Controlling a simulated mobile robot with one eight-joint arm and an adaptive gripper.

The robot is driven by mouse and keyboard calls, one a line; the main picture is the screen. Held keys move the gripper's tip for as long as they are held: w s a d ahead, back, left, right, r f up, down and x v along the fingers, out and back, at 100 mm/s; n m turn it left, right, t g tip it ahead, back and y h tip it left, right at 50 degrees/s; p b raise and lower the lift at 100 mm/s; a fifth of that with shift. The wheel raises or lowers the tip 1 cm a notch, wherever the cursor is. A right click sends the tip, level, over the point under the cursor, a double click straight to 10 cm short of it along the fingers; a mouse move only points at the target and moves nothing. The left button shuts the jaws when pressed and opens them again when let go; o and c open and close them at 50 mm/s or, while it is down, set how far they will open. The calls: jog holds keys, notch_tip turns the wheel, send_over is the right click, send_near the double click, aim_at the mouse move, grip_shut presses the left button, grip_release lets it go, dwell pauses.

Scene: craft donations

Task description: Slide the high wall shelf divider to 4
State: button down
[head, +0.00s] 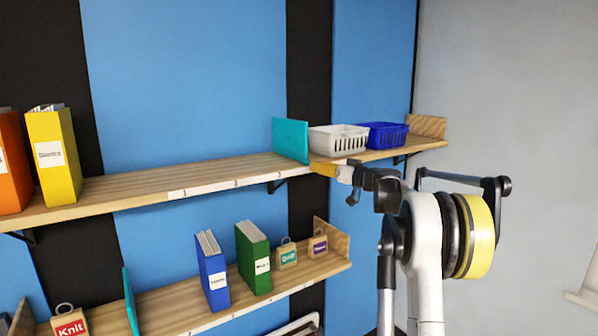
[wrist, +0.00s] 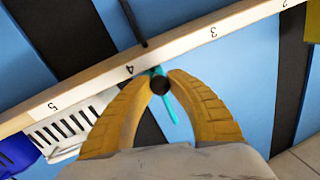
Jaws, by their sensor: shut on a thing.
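The teal divider (head: 290,139) stands upright on the high wall shelf (head: 110,187), left of the white basket. My gripper (head: 324,168) is at the shelf's front edge beside the divider. In the wrist view, my gripper (wrist: 160,84) is shut on the divider's round black knob (wrist: 159,85). Part of the teal divider (wrist: 170,107) shows behind the fingers. The divider is close to the printed 4 (wrist: 130,70), slightly on the side of the 3 (wrist: 213,33). In the head view, my gripper hides the shelf edge near the 4.
A white basket (head: 338,140) and a blue basket (head: 386,135) stand right of the divider. Yellow (head: 55,155) and orange (head: 12,165) binders stand far left. The shelf between is clear. A lower shelf (head: 180,318) holds binders, tagged blocks and another teal divider (head: 130,300).

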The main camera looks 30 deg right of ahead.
jog(key=d, duration=0.3)
jog(key=shift+d, duration=0.1)
jog(key=c, duration=1.2)
grip_release()
jog(key=s+d, duration=0.2)
jog(key=s, duration=0.9)
jog(key=shift+s+d, duration=0.15)
jog(key=shift+s, duration=0.2)
